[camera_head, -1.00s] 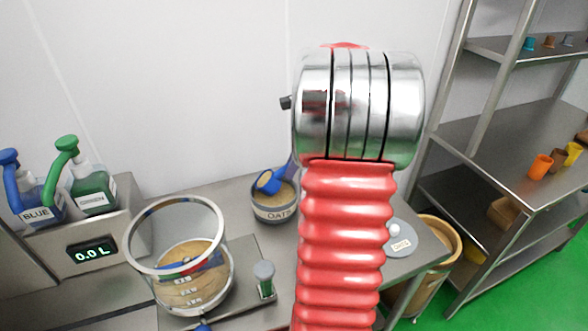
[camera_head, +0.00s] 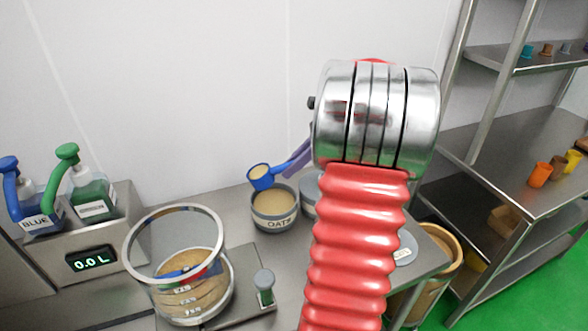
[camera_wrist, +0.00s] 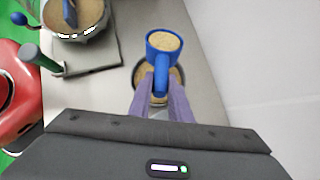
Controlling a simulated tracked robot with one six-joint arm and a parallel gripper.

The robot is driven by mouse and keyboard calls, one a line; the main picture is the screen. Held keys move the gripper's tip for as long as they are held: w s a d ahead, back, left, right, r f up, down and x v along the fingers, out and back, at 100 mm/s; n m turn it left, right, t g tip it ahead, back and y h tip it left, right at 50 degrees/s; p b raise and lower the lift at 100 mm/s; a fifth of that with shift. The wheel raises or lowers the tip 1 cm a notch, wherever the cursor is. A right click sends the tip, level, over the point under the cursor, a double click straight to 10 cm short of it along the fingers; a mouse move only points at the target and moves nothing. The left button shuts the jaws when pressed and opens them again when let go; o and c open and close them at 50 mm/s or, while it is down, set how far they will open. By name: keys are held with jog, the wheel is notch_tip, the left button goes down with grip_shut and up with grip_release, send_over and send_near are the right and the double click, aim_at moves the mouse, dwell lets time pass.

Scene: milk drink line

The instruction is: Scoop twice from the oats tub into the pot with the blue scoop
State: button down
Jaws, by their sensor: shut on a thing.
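The blue scoop (camera_head: 260,172) is held by its handle in my gripper (camera_head: 300,158), whose purple fingers are shut on it. In the wrist view the scoop (camera_wrist: 164,56) is upright and full of oats, in front of the fingers (camera_wrist: 162,92). The oats tub (camera_head: 273,222), grey and labelled OATS, stands on the counter with oats inside. The scoop is above the tub's left back rim, clear of it. In the wrist view the tub (camera_wrist: 178,77) is partly hidden behind scoop and fingers. The pot (camera_head: 230,290) stands at front left, with pale brown contents and a blue thing inside.
A green-handled lever (camera_head: 264,285) stands right of the pot. Blue (camera_head: 38,214) and green (camera_head: 90,197) dispensers stand at left above a 0.0 L display (camera_head: 91,260). A metal shelf (camera_head: 510,150) stands at right.

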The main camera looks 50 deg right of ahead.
jog(key=shift+r+t+y, duration=1.3)
jog(key=shift+r+t, duration=0.1)
jog(key=shift+t, duration=0.3)
jog(key=shift+s+f, duration=0.1)
jog(key=shift+s, duration=0.05)
